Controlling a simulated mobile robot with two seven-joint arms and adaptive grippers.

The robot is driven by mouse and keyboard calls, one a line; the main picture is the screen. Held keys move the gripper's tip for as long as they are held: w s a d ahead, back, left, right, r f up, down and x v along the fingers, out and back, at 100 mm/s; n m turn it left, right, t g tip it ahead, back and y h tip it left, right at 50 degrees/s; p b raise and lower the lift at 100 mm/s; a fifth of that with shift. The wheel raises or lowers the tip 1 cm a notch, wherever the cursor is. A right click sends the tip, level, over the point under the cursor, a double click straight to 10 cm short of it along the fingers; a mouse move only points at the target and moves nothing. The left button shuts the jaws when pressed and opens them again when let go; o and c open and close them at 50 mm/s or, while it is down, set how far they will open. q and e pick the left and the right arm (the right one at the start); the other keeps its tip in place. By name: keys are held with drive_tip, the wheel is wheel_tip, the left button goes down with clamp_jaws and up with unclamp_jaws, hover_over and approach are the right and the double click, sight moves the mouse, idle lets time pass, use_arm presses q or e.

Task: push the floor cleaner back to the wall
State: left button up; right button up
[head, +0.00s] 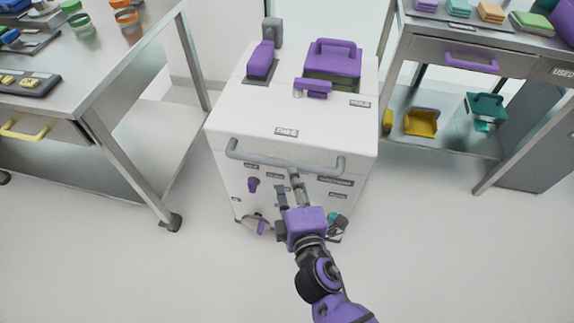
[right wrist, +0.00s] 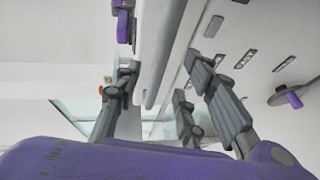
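The floor cleaner (head: 250,122) is a white box-shaped machine in the middle of the head view. It stands upright between two benches. A grey handle bar (head: 250,158) runs across its front top edge, and a purple-handled lid (head: 333,58) is on top. My right gripper (head: 291,188) is in front of the machine's front face, just below the middle of the bar. In the right wrist view its fingers are spread, and the grey bar (right wrist: 172,50) shows in the gap between them. I cannot tell whether they touch it. My left gripper is out of view.
A steel bench with a wheeled leg (head: 150,190) stands on the left, and a drawer bench (head: 470,55) with a lower shelf stands on the right. A white wall (head: 180,45) is behind. The floor (head: 130,270) in front is clear.

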sight(287, 163)
drive_tip(key=x, duration=0.7)
drive_tip(key=shift+w+f, duration=0.15)
drive_tip(key=shift+w, duration=0.25)
drive_tip(key=shift+a, duration=0.1)
clamp_jaws()
